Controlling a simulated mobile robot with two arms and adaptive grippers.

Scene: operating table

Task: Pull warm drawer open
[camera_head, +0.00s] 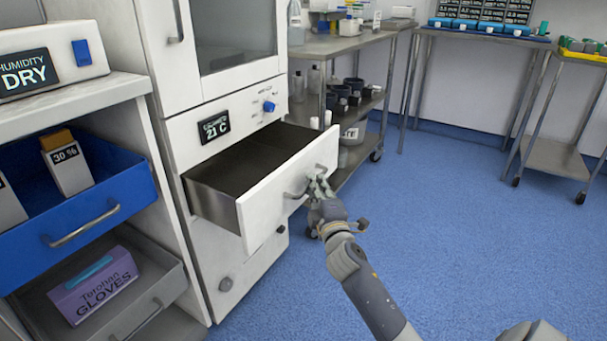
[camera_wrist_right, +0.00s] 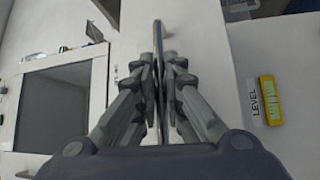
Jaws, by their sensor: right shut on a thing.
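The warm drawer (camera_head: 273,193) is a white-fronted drawer with a grey inside, in the white cabinet below the "21 C" display (camera_head: 213,127). It stands well out of the cabinet and looks empty. My right gripper (camera_head: 318,184) is at the drawer front and shut on its handle (camera_head: 297,192). In the right wrist view the fingers (camera_wrist_right: 160,65) close on either side of the thin handle (camera_wrist_right: 158,60). The fingers hide part of the handle. My left gripper is not in view.
A blue drawer (camera_head: 80,225) and a grey drawer with a gloves box (camera_head: 95,285) stand open at left. A metal cart (camera_head: 345,45) with bottles and pots is behind the warm drawer. The blue floor (camera_head: 440,210) at right is clear.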

